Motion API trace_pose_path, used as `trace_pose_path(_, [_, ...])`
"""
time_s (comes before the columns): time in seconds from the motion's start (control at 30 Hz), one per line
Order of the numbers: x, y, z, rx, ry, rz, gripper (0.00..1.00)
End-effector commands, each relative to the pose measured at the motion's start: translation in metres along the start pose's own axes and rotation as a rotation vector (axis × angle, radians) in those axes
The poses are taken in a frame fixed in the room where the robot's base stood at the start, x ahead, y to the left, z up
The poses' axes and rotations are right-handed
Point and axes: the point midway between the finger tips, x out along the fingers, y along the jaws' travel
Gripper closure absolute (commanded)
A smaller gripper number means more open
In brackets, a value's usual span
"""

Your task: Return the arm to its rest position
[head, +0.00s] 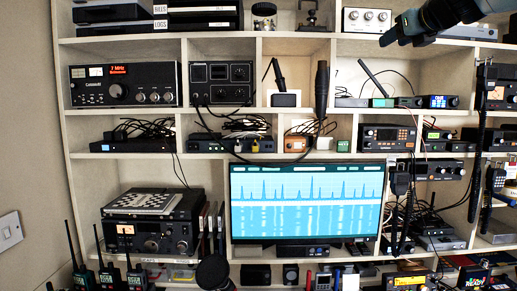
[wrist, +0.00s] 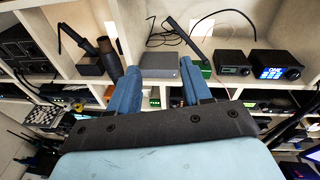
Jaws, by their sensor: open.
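My gripper (head: 392,36) hangs from the upper right of the head view, in front of the upper shelves. In the wrist view my gripper (wrist: 158,86) shows two blue fingers spread apart with nothing held. A grey box (wrist: 159,65) on a shelf shows behind the gap between the fingers, and I cannot tell how far away it is. My arm enters from the top right of the head view, and most of it is out of sight.
A wooden cubby shelf (head: 300,45) packed with radios fills the view. A monitor (head: 304,203) with a blue spectrum display stands in the lower middle. Handheld radios (head: 110,276) stand at the lower left. A wall switch (head: 10,231) is at far left.

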Motion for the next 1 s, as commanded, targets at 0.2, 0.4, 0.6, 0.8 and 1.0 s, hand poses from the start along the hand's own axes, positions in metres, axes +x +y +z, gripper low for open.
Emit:
trace_pose_path(0.2, [-0.010, 0.055, -0.078, -0.510, 0.146, 0.125, 0.51])
trace_pose_path(0.4, [-0.028, 0.100, -0.152, -0.988, 0.238, 0.293, 0.51])
trace_pose_path(0.6, [-0.054, 0.138, -0.228, -1.465, 0.280, 0.511, 0.51])
trace_pose_path(0.8, [-0.086, 0.168, -0.304, -1.928, 0.260, 0.776, 0.51])
trace_pose_path(1.0, [-0.123, 0.187, -0.375, -2.346, 0.173, 1.075, 0.51])
